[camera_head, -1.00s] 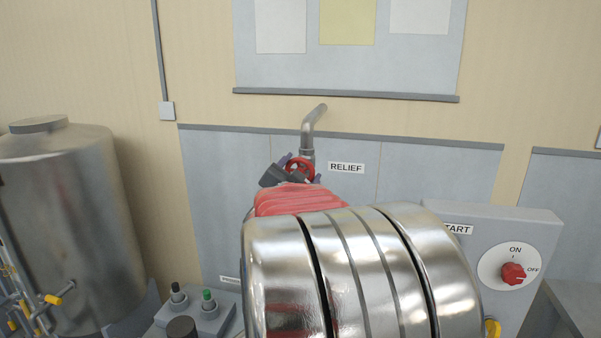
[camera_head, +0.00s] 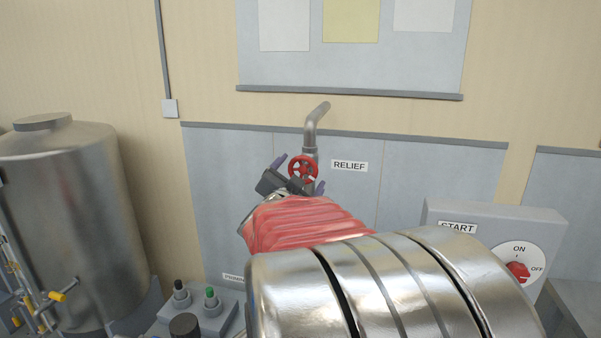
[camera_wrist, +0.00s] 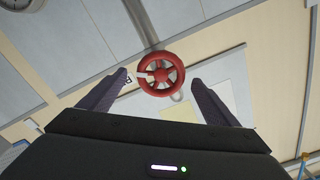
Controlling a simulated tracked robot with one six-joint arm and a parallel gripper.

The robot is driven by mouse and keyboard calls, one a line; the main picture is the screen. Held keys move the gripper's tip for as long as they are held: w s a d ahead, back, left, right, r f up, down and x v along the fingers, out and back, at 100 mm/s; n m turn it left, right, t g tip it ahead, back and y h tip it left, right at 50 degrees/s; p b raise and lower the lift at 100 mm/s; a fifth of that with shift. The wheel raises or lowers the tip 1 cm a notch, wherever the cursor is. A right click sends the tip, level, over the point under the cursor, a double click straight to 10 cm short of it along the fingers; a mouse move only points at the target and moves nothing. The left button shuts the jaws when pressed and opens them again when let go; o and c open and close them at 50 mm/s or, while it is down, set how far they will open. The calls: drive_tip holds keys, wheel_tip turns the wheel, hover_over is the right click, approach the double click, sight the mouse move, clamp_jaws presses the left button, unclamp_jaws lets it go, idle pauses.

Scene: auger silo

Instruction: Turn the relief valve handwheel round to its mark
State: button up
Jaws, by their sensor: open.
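The red relief valve handwheel (camera_head: 302,170) sits on a grey pipe against the wall panel, left of the RELIEF label (camera_head: 349,165). In the wrist view the handwheel (camera_wrist: 161,74) lies ahead, between and beyond the fingertips, with a pale mark on its left side. My gripper (camera_head: 299,174) is open and empty, its dark fingers spread to either side of the wheel in the head view. In the wrist view my gripper (camera_wrist: 160,80) shows clear gaps between each finger and the rim. My arm hides part of the area below the wheel.
The relief pipe (camera_head: 314,125) rises above the wheel. A START box (camera_head: 490,225) with a red knob (camera_head: 518,272) stands at the right. A steel tank (camera_head: 70,220) is at the left. A button box (camera_head: 200,310) with green and black buttons is low in front.

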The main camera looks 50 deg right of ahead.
drive_tip(key=v, duration=1)
drive_tip(key=shift+f, duration=0.1)
drive_tip(key=w+a+f+n+t+y, duration=0.1)
drive_tip(key=w+a+n+t+y, duration=0.35)
drive_tip(key=a, duration=0.45)
drive_tip(key=w+a+f+n+t+y, duration=0.25)
drive_tip(key=w+a+n+y, duration=0.25)
drive_tip(key=a, duration=0.4)
drive_tip(key=s+a+f+n+g+y, duration=0.1)
drive_tip(key=a+f+n+y, duration=0.15)
drive_tip(key=a, duration=0.35)
drive_tip(key=s+a+f+n+g+y, duration=0.1)
drive_tip(key=s+a+f+n+y, duration=0.2)
drive_tip(key=a, duration=0.4)
drive_tip(key=s+a+f+n+g, duration=0.2)
drive_tip(key=s+a+f+g, duration=0.1)
drive_tip(key=s, duration=0.3)
drive_tip(key=s+a+f+n+g+y, duration=0.1)
drive_tip(key=s+a+f+n+g, duration=0.1)
drive_tip(key=s, duration=0.5)
wheel_tip(320, 180, down, 3)
drive_tip(key=shift+a+r+n+g+y, duration=0.25)
drive_tip(key=shift+a+n+g, duration=0.2)
drive_tip(key=shift+g, duration=0.25)
drive_tip(key=shift+c, duration=0.4)
